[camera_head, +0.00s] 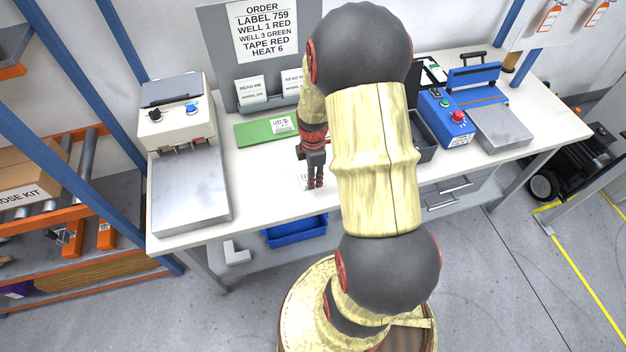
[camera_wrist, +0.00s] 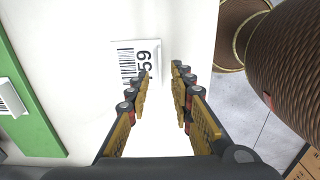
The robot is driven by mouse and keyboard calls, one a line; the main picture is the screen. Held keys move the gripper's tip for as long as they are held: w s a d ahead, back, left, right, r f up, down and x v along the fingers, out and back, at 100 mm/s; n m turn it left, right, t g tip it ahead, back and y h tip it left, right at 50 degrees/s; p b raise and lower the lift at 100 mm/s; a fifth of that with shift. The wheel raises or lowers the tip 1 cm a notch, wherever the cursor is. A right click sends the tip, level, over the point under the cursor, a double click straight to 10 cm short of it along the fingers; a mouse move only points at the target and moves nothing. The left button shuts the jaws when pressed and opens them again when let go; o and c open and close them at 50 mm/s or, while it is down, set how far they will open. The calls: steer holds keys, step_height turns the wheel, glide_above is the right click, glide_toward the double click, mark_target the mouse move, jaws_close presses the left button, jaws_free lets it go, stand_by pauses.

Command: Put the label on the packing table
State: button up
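A white label (camera_wrist: 122,56) with a barcode and the digits "59" lies on the white table (camera_head: 262,180), close to its front edge. In the head view the label (camera_head: 302,178) is partly hidden by my gripper (camera_head: 316,184). In the wrist view my gripper (camera_wrist: 162,75) points at the table, its fingers apart with nothing visible between the tips. The left fingertip overlaps the label's lower right part. I cannot tell whether it touches the label or the table.
A green board (camera_head: 262,131) with a barcode sticker lies behind my gripper. A grey machine (camera_head: 188,185) stands on the left, a blue machine (camera_head: 446,117) on the right. An order sign (camera_head: 262,30) hangs behind. A blue bin (camera_head: 295,232) sits under the table.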

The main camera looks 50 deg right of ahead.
step_height(320, 180, up, 10)
steer(key=f+p, duration=0.1)
steer(key=p, duration=0.1)
steer(key=w+a+r+m+t, duration=0.2)
steer(key=a+r+m, duration=0.2)
steer(key=a+r, duration=0.95)
steer(key=s+a+r+m+t, duration=0.3)
steer(key=s+a+r+m, duration=0.4)
steer(key=s+a+r, duration=0.2)
steer(key=a+r, duration=0.2)
steer(key=a, duration=0.1)
steer(key=shift+s+a+r+m+t, duration=0.2)
steer(key=shift+s+r+m+t, duration=0.1)
steer(key=shift+s, duration=0.1)
steer(key=shift+d, duration=0.1)
